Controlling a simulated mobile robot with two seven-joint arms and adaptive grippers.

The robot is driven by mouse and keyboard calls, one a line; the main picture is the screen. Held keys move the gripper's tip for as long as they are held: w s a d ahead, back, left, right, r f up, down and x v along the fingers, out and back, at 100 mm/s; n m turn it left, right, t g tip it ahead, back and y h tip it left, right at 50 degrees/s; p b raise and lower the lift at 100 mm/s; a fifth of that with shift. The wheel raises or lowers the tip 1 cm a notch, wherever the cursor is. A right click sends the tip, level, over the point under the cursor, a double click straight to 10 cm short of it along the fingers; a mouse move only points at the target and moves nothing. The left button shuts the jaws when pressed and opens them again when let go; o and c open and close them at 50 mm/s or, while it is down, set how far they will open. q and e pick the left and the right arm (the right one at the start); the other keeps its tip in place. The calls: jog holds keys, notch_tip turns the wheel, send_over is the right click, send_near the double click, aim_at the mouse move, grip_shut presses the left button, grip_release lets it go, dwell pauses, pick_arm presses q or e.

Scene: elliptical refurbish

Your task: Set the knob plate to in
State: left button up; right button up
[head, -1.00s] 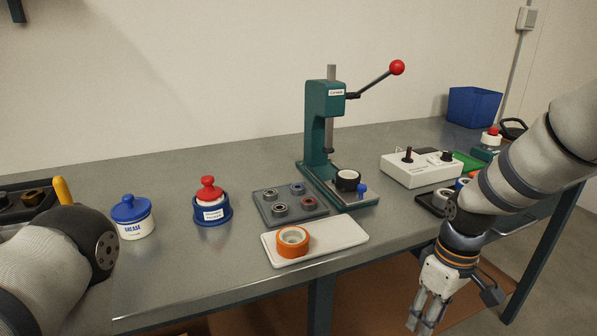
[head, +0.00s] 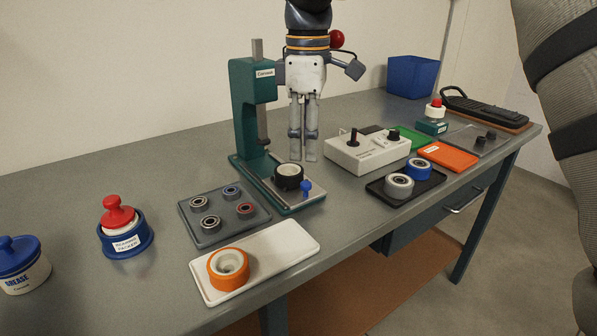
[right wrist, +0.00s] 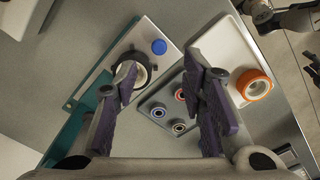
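The knob plate (head: 316,193) is a light metal plate on the base of the green press (head: 241,105). A blue knob (head: 306,187) stands at its front right, and a black ring with a white inside (head: 289,177) sits on it. The plate reaches out in front of the press column. My right gripper (head: 303,146) points down above and behind the ring, beside the press column, apart from the knob. In the right wrist view its fingers (right wrist: 168,92) are spread and empty; the blue knob (right wrist: 159,46) lies beyond them.
A grey tray with several bearings (head: 211,232) is left of the plate. A white tray (head: 289,252) with an orange ring (head: 228,268) lies in front. A control box (head: 367,152) stands to the right. The press lever's red ball (head: 337,39) is behind my right wrist.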

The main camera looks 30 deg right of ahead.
aim_at(306, 183)
notch_tip(306, 183, down, 8)
jog(key=shift+r, duration=0.15)
grip_shut()
